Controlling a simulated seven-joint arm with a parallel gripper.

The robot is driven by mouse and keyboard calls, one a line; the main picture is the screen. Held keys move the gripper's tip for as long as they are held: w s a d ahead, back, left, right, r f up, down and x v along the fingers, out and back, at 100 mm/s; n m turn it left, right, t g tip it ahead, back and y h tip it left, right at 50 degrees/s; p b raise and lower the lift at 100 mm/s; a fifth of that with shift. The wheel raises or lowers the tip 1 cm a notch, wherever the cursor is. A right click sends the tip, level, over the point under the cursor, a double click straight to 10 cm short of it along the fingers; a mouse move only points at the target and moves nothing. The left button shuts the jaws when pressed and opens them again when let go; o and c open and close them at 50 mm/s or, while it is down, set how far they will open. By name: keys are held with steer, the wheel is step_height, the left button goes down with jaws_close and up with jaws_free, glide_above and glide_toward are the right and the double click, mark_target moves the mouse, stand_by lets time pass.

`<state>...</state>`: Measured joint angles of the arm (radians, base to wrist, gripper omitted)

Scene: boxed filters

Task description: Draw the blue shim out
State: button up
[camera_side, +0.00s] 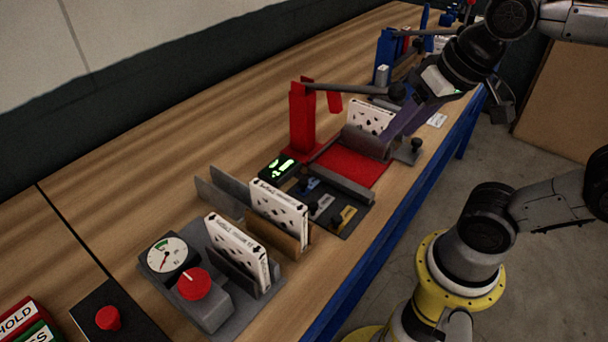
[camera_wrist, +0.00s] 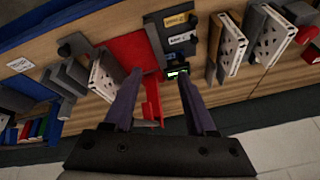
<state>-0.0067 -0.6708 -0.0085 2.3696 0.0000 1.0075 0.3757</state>
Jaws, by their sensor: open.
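A small blue piece that looks like the blue shim (camera_side: 308,183) lies on a dark plate (camera_side: 352,231), beside a pale-labelled piece (camera_side: 321,206) and a yellow-labelled piece (camera_side: 344,216). The fingertips (camera_wrist: 160,77) are well apart in the wrist view.
The red pad (camera_side: 350,166) carries a grey curved block. A red post (camera_side: 302,115) with an arm rises behind it. White boxed filters stand at the grey gauge fixture (camera_side: 236,243), the tan holder (camera_side: 280,212) and beyond the pad (camera_side: 371,116). A lit green display (camera_side: 280,166) sits behind the plate.

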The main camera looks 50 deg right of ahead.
steer(key=w+r+m+g, duration=0.1)
steer(key=w+r+m, duration=0.15)
steer(key=w, duration=0.35)
steer(key=m+g, duration=0.2)
steer(key=g, duration=0.2)
glide_above(303, 181)
step_height(303, 181, down, 6)
step_height(303, 181, down, 13)
steer(key=shift+f, duration=0.1)
jaws_close()
stand_by(1.0)
